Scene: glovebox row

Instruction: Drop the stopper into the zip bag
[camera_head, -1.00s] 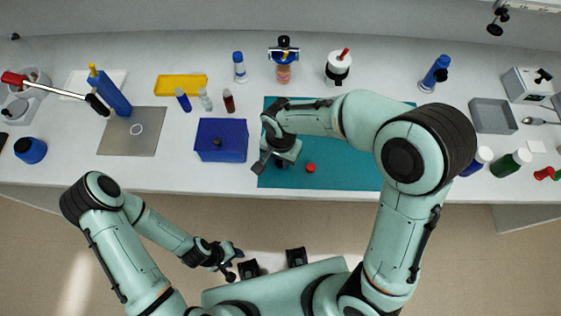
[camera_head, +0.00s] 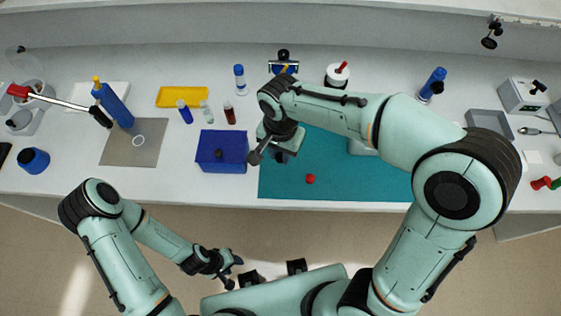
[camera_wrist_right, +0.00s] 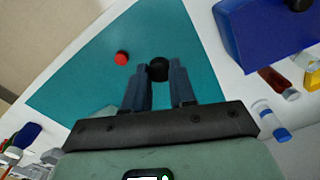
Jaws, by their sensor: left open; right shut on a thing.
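My right gripper (camera_head: 283,157) hangs above the left part of the teal mat. In the right wrist view its fingers (camera_wrist_right: 158,82) are shut on a small round black thing, likely the stopper (camera_wrist_right: 159,69), held at the fingertips. A blue box-like container (camera_head: 211,164) stands just left of the mat, with a dark knob or ball on top; it also shows in the right wrist view (camera_wrist_right: 262,38). I cannot clearly make out a zip bag. My left gripper (camera_head: 234,272) is open and empty, low in front of the bench.
A small red cap (camera_head: 311,179) lies on the teal mat (camera_head: 340,185). Several small bottles and a yellow tray (camera_head: 182,97) stand behind the blue container. A grey plate (camera_head: 135,152) with a white ring lies to the left. My right arm hides part of the mat.

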